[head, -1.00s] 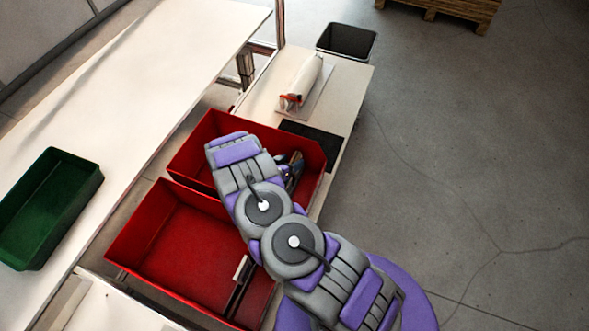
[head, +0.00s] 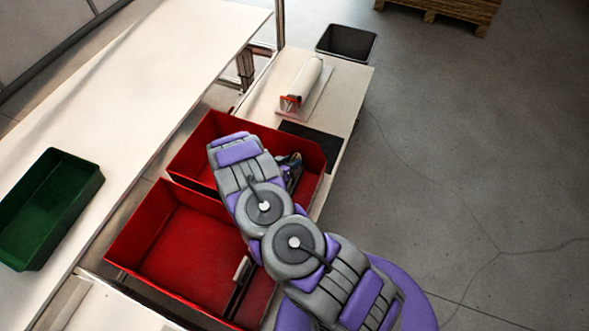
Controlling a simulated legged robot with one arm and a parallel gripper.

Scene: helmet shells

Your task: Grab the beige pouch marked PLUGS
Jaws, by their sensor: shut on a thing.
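The beige pouch marked PLUGS does not show in the head view. My arm reaches from the lower right over the two red bins, and its far end is over the upper red bin (head: 190,151). My gripper is hidden behind my own arm, so neither its fingers nor anything between them can be seen. A small dark and grey shape (head: 292,170) shows in the upper bin just right of my arm; I cannot tell what it is.
A lower red bin (head: 181,250) adjoins the upper one. A green bin (head: 52,205) sits on the long white table (head: 150,80) at left. A white roll (head: 304,82) lies on the pale bench (head: 350,85) beyond the bins. A dark bin (head: 346,41) stands behind. Floor at right is clear.

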